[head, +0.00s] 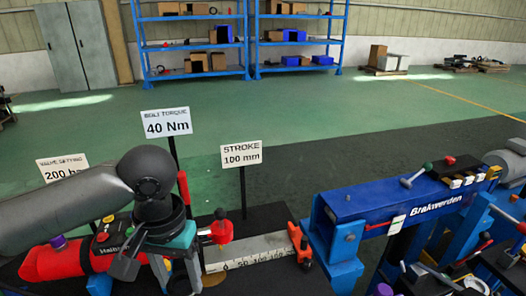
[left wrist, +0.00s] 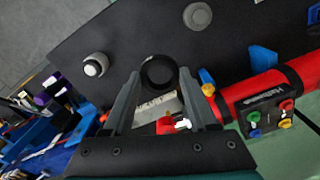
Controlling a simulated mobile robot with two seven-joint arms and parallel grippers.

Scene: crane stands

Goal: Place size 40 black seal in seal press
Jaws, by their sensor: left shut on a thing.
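In the left wrist view, a small black ring (left wrist: 158,58), which looks like the seal, sits between the fingertips of my left gripper (left wrist: 158,78). The gripper is shut on it. The size marking on the ring cannot be read. In the head view my left gripper (head: 160,268) points down at the lower left, beside the red cylinder (head: 60,262) and the scale plate (head: 250,250). The ring is hidden there. I cannot tell which fixture is the seal press. My right gripper is not in view.
Signs stand behind the black table: bolt torque 40 Nm (head: 166,122), stroke 100 mm (head: 241,155) and a partly covered valve setting (head: 62,167). A blue Brakwerden machine (head: 400,205) fills the right. Blue shelves (head: 195,45) stand far back. Two round knobs (left wrist: 95,64) (left wrist: 197,16) show on the dark surface.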

